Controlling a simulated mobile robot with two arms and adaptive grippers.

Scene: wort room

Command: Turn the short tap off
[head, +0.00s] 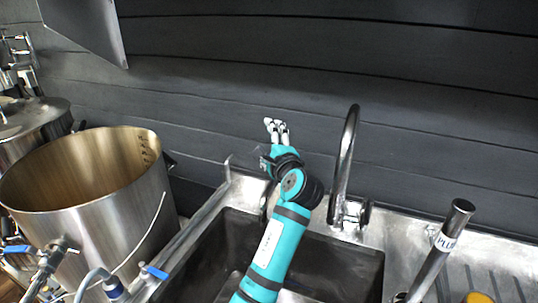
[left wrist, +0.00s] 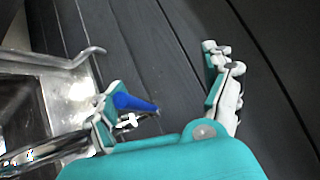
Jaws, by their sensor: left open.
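My left gripper (head: 277,127) is open above the back edge of the sink, close to the dark wall. In the left wrist view its two fingers (left wrist: 165,75) stand wide apart. A blue lever (left wrist: 137,103) shows beside the left-hand finger, its tip pointing into the gap. I cannot tell if lever and finger touch. A shiny metal pipe (left wrist: 42,148) lies at the lower left of that view, partly hidden; it may belong to the short tap. In the head view my left arm hides most of this spot. My right gripper is not in view.
A tall curved tap (head: 345,150) stands just right of my arm. The dark sink basin (head: 340,265) lies below. A metal tube (head: 440,250) rises at the right.

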